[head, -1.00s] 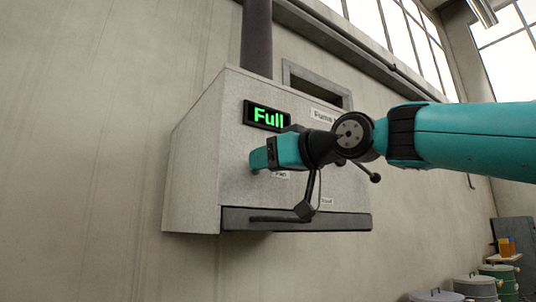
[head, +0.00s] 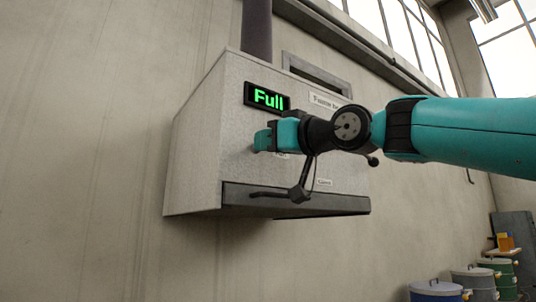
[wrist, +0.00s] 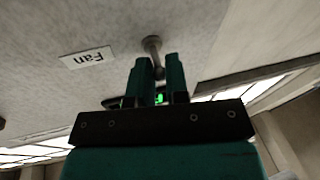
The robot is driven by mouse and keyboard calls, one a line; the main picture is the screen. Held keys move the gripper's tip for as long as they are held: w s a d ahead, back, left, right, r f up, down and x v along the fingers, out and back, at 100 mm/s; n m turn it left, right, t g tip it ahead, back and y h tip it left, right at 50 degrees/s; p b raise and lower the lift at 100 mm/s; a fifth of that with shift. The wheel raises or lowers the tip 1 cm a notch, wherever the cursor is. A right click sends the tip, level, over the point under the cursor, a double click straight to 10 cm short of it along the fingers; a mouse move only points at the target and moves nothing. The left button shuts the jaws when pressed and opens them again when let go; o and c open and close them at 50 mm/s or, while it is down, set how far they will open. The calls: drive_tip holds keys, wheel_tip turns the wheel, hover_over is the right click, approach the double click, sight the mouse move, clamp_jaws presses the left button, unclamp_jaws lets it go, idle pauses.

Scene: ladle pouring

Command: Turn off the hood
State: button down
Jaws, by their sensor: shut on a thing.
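The hood (head: 205,150) is a pale grey box high on the wall, with a dark lower edge. Its black display (head: 267,97) shows "Full" in green. My gripper (head: 263,140) is at the hood's front face, below the display, coming from the right. In the wrist view my gripper (wrist: 158,70) is shut on a small metal fan knob (wrist: 151,45) that stands out from the panel. The "Fan" label (wrist: 87,57) is beside the knob. The fingers hide most of the knob, so its turn cannot be told.
A dark pipe (head: 257,30) rises from the hood's top. A second small label (head: 324,182) is low on the front. Lidded bins (head: 437,291) stand at the lower right. Bare wall is free left of the hood.

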wheel_tip(320, 180, down, 2)
drive_tip(key=t+y+b, duration=0.1)
drive_tip(key=y+b, duration=0.1)
drive_tip(key=b, duration=0.3)
drive_tip(key=shift+n, duration=0.4)
drive_tip(key=n+t+y+b, duration=0.1)
drive_tip(key=y+b, duration=0.1)
drive_tip(key=b, duration=0.1)
drive_tip(key=shift+w+a+f+b, duration=0.1)
drive_tip(key=shift+w+f+b, duration=0.1)
drive_tip(key=shift+b, duration=0.15)
drive_tip(key=shift+n+y+b, duration=0.3)
drive_tip(key=shift+y+b, duration=0.25)
drive_tip(key=shift+y, duration=0.05)
drive_tip(key=shift+r, duration=0.1)
drive_tip(key=c, duration=1.1)
unclamp_jaws()
